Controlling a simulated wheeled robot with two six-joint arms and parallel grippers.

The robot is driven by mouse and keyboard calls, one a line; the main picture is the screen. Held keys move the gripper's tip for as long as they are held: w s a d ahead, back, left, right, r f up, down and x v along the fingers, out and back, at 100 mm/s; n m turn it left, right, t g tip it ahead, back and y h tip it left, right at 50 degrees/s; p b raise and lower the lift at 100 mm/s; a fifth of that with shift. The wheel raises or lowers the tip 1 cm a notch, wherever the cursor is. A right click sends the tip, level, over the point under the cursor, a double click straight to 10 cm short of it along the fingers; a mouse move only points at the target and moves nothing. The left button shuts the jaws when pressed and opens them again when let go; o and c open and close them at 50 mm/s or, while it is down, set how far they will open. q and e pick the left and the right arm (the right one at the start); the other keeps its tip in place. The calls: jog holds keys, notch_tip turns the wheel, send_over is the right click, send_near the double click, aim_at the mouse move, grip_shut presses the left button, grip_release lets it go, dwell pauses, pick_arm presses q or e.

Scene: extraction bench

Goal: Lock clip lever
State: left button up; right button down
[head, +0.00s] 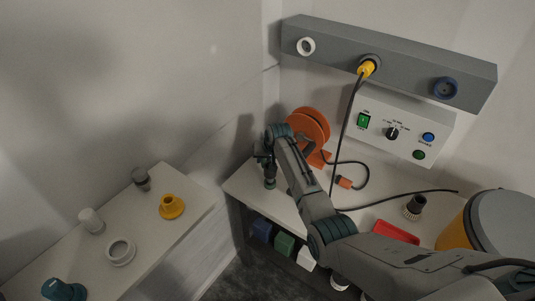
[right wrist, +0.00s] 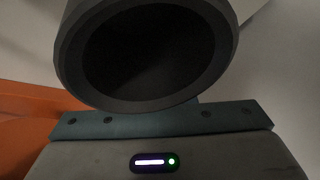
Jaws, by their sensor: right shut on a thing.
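My right gripper (head: 264,158) is at the left end of the bench, beside an orange reel. It is shut on a dark grey round part, which fills the upper right wrist view with its dark open mouth (right wrist: 150,45). The fingertips are hidden behind this part. A dark, greenish upright piece (head: 270,178) shows just below the gripper in the head view; I cannot tell whether it is the same part. I cannot make out a clip lever in either view. My left gripper is not in view.
The orange reel (head: 311,124) stands close behind my right wrist. A grey rail (head: 408,66) with a yellow plug (head: 366,68) is above a white control box (head: 405,125). A black cable, red tray (head: 395,232) and brush (head: 414,208) lie rightward. A left table (head: 150,225) holds several fittings.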

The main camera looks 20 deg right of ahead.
jog(key=shift+w+a+r+m+h+p, duration=0.15)
jog(key=shift+a+m+h+p, duration=0.2)
jog(key=shift+m, duration=0.25)
jog(key=shift+a+m+h+p, duration=0.25)
jog(key=shift+a+m+p, duration=0.1)
jog(key=shift+m, duration=0.35)
jog(key=c, duration=1.2)
grip_release()
jog(key=v, duration=1)
jog(key=shift+s+r+b, duration=0.2)
jog(key=shift+b, duration=0.15)
